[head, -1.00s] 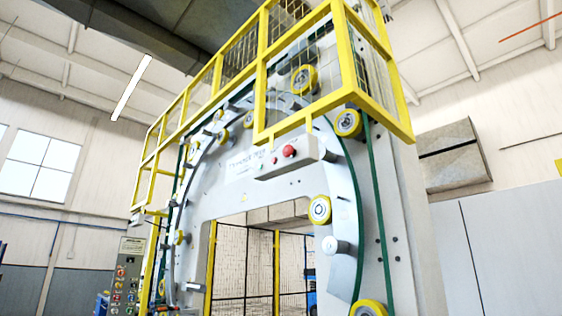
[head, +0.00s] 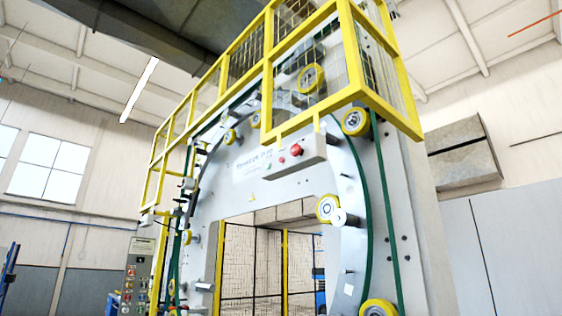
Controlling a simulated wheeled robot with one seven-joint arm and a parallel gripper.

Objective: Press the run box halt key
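A grey run box (head: 309,151) hangs under the yellow guard on the front of the coil wrapping machine (head: 270,188), high up in the head view. A red round key (head: 296,150) stands on its face, with a smaller red button (head: 281,160) to its left. Lettering on the box is too small to read. A separate grey panel (head: 138,275) with several coloured buttons stands at the lower left. My gripper is not in view.
Yellow guard rails (head: 352,90) with mesh jut out above the run box. Yellow rollers (head: 327,208) and a green belt (head: 366,212) line the ring. A blue object (head: 113,303) stands by the button panel.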

